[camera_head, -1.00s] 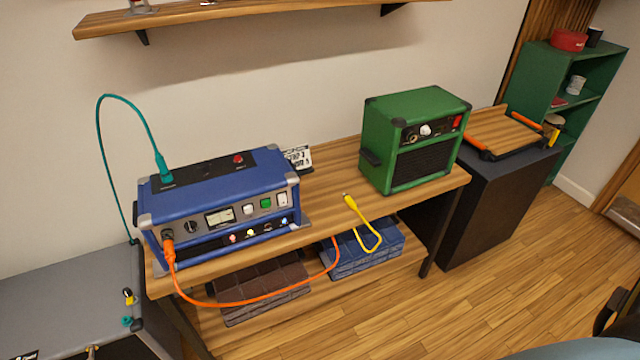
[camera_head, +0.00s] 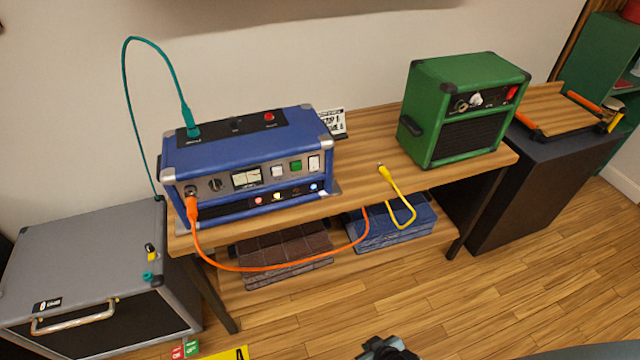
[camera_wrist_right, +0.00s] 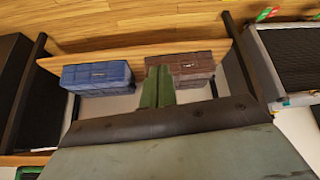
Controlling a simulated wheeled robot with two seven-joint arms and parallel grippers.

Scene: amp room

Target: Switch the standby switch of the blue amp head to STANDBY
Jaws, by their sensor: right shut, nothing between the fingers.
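The blue amp head (camera_head: 235,158) stands on the left part of the wooden bench in the head view. Its front panel has a dark knob (camera_head: 215,185), a meter (camera_head: 246,178), a white switch (camera_head: 278,172), a green switch (camera_head: 296,167) and another white switch (camera_head: 314,163). Labels and lever positions are too small to read, so I cannot tell which is standby. My right gripper (camera_head: 388,349) is at the bottom edge, well in front of the bench and apart from the amp. In the right wrist view its fingers (camera_wrist_right: 158,87) are together and empty. My left gripper is not in view.
An orange cable (camera_head: 270,269) hangs from the amp's front; a teal cable (camera_head: 126,95) rises from its top. A green amp (camera_head: 465,105) and yellow cable (camera_head: 398,190) are to the right. A grey cabinet (camera_head: 90,255) stands left.

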